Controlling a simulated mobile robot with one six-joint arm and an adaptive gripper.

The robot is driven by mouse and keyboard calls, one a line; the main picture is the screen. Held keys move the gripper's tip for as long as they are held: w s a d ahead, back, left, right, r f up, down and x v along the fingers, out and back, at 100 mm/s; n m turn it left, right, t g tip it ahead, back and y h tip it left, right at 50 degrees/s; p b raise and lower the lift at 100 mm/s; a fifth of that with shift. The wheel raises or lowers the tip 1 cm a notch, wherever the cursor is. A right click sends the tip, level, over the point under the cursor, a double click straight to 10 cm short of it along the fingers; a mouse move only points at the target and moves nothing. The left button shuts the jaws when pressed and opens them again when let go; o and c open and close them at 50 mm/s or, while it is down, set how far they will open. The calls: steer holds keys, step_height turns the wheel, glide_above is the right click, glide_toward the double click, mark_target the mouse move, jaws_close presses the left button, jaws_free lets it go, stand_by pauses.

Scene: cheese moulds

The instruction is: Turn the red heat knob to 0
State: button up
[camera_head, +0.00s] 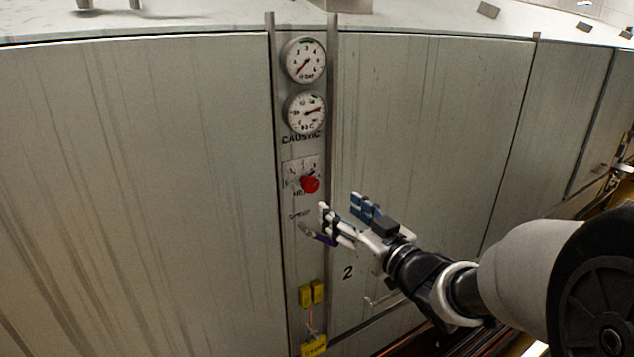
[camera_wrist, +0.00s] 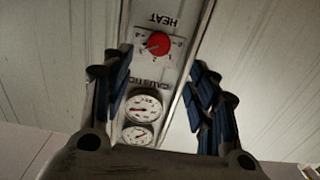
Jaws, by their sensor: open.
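The red heat knob (camera_head: 310,184) sits on a pale scale plate on the narrow vertical panel in the head view. In the wrist view the red knob (camera_wrist: 158,43) appears upside down, beside the word HEAT, beyond and between my fingers. The scale marks are too small to read surely, so I cannot tell the knob's setting. My gripper (camera_head: 341,213) is open and empty, to the right of and a little below the knob in the head view, apart from it. In the wrist view my gripper (camera_wrist: 162,100) has its blue-padded fingers spread wide.
Two round gauges, an upper (camera_head: 303,60) and a lower (camera_head: 305,112), sit above the knob, with CAUSTIC lettered beneath. A purple-tipped lever (camera_head: 318,235) is below the knob, near my fingers. Raised metal strips edge the panel.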

mark_target(312, 187)
steer(key=x, duration=1.3)
steer(key=shift+w+a+p, duration=0.2)
steer(key=shift+w+p, duration=0.15)
steer(key=c, duration=1.1)
